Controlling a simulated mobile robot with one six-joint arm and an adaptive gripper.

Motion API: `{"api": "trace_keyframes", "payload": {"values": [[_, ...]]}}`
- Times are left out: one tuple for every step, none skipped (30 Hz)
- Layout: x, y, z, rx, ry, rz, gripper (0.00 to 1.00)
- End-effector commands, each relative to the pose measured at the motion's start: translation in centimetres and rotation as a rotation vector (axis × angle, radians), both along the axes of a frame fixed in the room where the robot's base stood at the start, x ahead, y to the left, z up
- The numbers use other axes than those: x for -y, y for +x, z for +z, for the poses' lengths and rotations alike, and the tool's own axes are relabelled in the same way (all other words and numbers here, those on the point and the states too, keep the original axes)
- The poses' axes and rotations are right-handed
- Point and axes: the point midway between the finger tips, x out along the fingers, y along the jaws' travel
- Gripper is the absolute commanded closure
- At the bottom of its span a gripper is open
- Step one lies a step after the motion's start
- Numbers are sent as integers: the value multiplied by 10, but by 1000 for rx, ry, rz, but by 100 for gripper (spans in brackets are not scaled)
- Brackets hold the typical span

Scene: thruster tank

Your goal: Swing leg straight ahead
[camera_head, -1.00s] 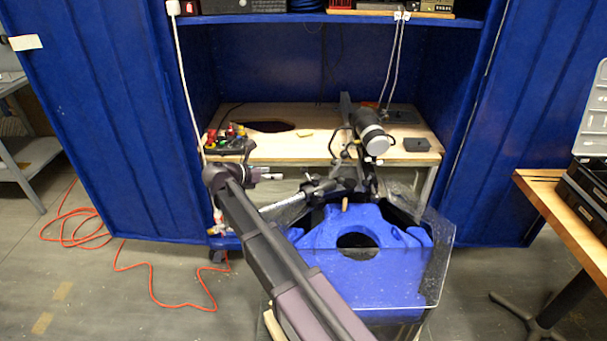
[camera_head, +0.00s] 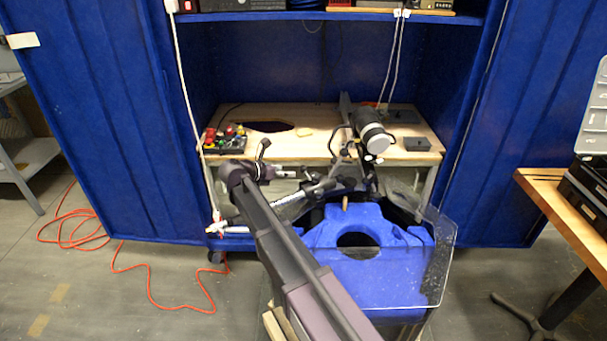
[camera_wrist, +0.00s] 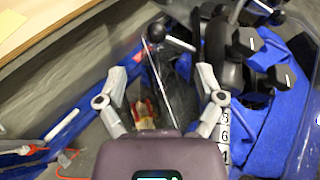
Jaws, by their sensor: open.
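The clear-walled tank (camera_head: 440,265) with a blue moulded insert (camera_head: 390,285) stands in front of the bench. A black and grey cylinder with a white band (camera_head: 370,132) is mounted above its far side. Dark jointed rods (camera_head: 320,188) run from there toward the left. I cannot tell which part is the leg. My gripper (camera_wrist: 160,75) is open at the tank's left side. In the wrist view a black ball-ended rod (camera_wrist: 155,32) lies just beyond the fingertips, apart from them. A number-marked part (camera_wrist: 222,138) is close by the right finger.
A wooden bench top (camera_head: 300,150) inside the blue cabinet holds a tray of coloured parts (camera_head: 225,140) and a black box (camera_head: 416,144). An orange cable (camera_head: 160,297) lies on the floor at left. A wooden table (camera_head: 565,205) stands at right.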

Motion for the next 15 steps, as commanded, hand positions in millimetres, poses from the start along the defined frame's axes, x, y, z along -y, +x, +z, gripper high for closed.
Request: {"api": "trace_keyframes", "payload": {"values": [[6, 5, -6, -1, 0, -2, 14], [10, 8, -8, -1, 0, -1, 14], [15, 11, -10, 0, 1, -1, 14], [18, 14, -12, 1, 0, -1, 14], [21, 16, -14, 1, 0, -1, 14], [25, 20, -16, 0, 1, -1, 14], [29, 22, -18, 0, 1, -1, 14], [32, 25, -19, 0, 1, -1, 14], [36, 28, -21, 1, 1, 0, 14], [39, 30, -23, 1, 1, 0, 14], [42, 32, -24, 1, 1, 0, 14], [45, 35, -26, 0, 0, -1, 14], [48, 37, -27, 0, 0, -1, 14], [50, 38, -28, 0, 0, 0, 14], [53, 40, -29, 0, 0, 0, 14]]}}
